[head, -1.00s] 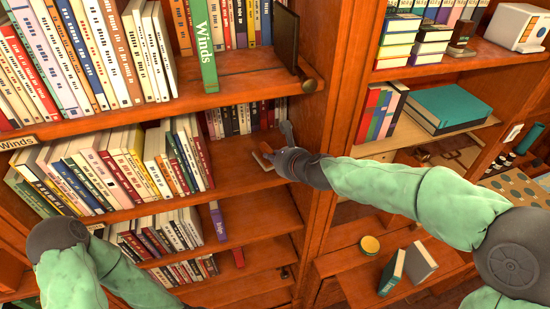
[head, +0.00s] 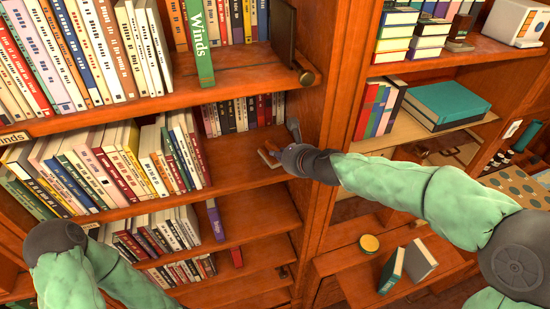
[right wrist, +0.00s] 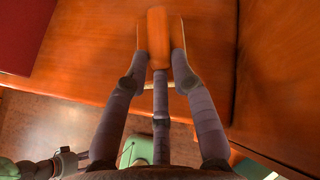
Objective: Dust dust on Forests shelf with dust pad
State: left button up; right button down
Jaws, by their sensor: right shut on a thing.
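My right gripper (head: 282,152) reaches in from the right over a middle shelf board (head: 225,172), near the upright on its right. It is shut on the dust pad (head: 268,158), a small brown piece with a pale edge, held low at the board. In the right wrist view, the gripper (right wrist: 159,72) has its fingers around the pad, whose orange-brown block (right wrist: 158,32) shows between them over the orange wood. I cannot tell whether the pad touches the board. No dust is clearly discernible, and no Forests label is readable. My left gripper is out of view.
Books (head: 240,114) stand at the back of this shelf, and more books (head: 130,165) fill its left part. The wooden upright (head: 325,110) bounds the right side. The board's front middle is clear.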

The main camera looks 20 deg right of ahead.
jog(key=shift+d, duration=0.7)
jog(key=shift+f+b, duration=0.15)
jog(key=shift+b, duration=0.15)
jog(key=shift+a+p, duration=0.3)
jog(key=shift+a, duration=0.45)
jog(key=shift+s+a+p, duration=0.1)
jog(key=shift+a+p, duration=0.2)
jog(key=shift+a, duration=1)
jog(key=shift+d+r+b, duration=0.15)
jog(key=shift+d, duration=0.9)
jog(key=shift+d+r+b, duration=0.1)
jog(key=shift+d+b, duration=0.05)
jog(key=shift+d, duration=0.85)
jog(key=shift+f, duration=0.1)
